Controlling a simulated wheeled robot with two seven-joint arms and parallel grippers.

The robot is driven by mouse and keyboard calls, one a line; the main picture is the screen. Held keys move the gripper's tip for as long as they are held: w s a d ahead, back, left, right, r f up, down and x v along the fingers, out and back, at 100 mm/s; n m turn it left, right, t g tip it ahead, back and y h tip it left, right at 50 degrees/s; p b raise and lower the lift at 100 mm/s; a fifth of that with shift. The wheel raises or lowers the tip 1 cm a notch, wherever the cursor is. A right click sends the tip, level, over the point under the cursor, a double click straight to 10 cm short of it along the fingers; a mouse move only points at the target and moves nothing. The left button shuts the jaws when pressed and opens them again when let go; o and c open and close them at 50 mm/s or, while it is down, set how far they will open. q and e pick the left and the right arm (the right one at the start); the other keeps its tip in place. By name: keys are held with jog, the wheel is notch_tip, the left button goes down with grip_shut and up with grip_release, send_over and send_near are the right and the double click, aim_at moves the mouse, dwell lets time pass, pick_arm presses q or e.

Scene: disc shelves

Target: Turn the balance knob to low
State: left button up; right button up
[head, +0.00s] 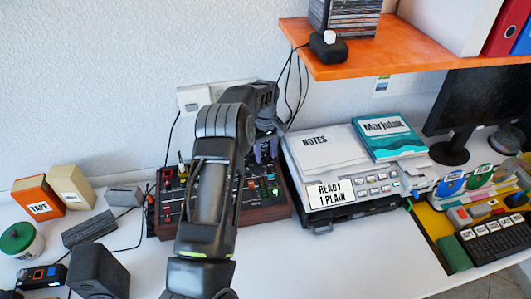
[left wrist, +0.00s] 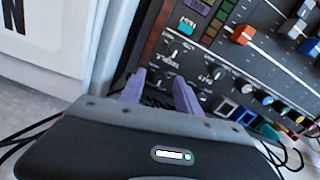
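The mixer panel (head: 262,212) is a dark box with wooden sides, standing on the white desk behind my left arm. It fills the upper right of the left wrist view (left wrist: 262,70), tilted. Small dark knobs with white markings (left wrist: 172,48) show there, but their lettering is too small to read, so I cannot tell which is the balance knob. My left gripper (head: 264,150) is at the panel's far right part. Its two purple fingers (left wrist: 158,92) are apart, with nothing seen held between them, close to the panel's edge. My right gripper is not in view.
A white machine (head: 365,190) with a notes pad and a teal book stands close right of the mixer. An orange shelf (head: 420,55) hangs above right. A black speaker (head: 98,270) and cables lie left.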

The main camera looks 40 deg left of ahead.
pick_arm(q)
grip_shut()
dwell(0.3)
jog(key=shift+f+n+b, duration=0.1)
jog(key=shift+n+b, duration=0.35)
jog(key=shift+n, duration=0.35)
jog(key=shift+r, duration=0.2)
jog(key=shift+o, duration=0.3)
grip_release()
